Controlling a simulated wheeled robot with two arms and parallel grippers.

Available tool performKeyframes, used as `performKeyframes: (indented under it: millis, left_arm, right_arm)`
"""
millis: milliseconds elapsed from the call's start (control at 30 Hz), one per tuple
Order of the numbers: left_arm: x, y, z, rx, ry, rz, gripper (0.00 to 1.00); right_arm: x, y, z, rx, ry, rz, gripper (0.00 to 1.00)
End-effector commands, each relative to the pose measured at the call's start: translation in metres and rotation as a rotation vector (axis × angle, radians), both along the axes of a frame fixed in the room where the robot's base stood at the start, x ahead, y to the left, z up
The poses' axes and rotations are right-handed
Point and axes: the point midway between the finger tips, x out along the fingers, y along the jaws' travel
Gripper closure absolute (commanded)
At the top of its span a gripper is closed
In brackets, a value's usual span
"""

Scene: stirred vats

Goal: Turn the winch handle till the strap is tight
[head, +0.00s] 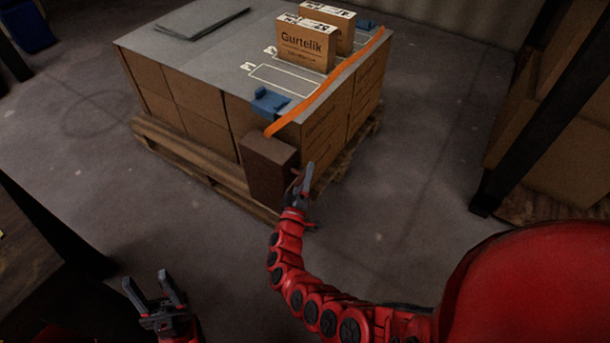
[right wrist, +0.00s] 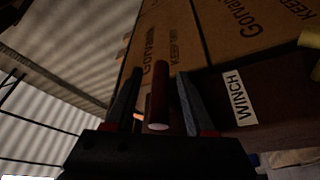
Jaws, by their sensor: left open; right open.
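The winch (head: 268,165) is a dark brown box at the near corner of the pallet load. In the right wrist view its side bears a WINCH label (right wrist: 240,97). The orange strap (head: 325,88) runs along the top of the load down to the winch, with a slight curve. My right gripper (head: 305,178) is beside the winch. In the right wrist view its open fingers (right wrist: 160,100) stand on either side of a dark red handle (right wrist: 158,90), with gaps visible. My left gripper (head: 155,287) is open and empty at the lower left, away from the load.
The load of cartons (head: 180,88) stands on a wooden pallet (head: 195,165). Two small boxes (head: 305,45) and a blue piece (head: 268,101) are on its grey top. A dark post (head: 520,120) stands at right, a dark table (head: 40,250) at left. Floor between is clear.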

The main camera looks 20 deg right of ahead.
Motion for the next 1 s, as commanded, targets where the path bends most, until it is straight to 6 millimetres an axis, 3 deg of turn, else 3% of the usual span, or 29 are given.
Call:
performKeyframes:
  millis: [167,467,767,1000]
  left_arm:
    - [0.000,0.000,0.000,0.000,0.000,0.000,0.51]
    - [0.000,0.000,0.000,-0.001,0.000,0.000,0.51]
    - [0.000,0.000,0.003,-0.003,0.001,0.000,0.51]
    - [0.004,0.000,0.026,-0.032,0.022,-0.001,0.51]
  right_arm:
    - [0.000,0.000,0.000,0.000,0.001,0.001,0.45]
    - [0.000,0.000,0.000,0.000,0.000,0.000,0.99]
    - [0.000,0.000,0.002,0.004,0.002,0.000,1.00]
    - [0.000,0.001,0.007,0.058,0.045,0.002,1.00]
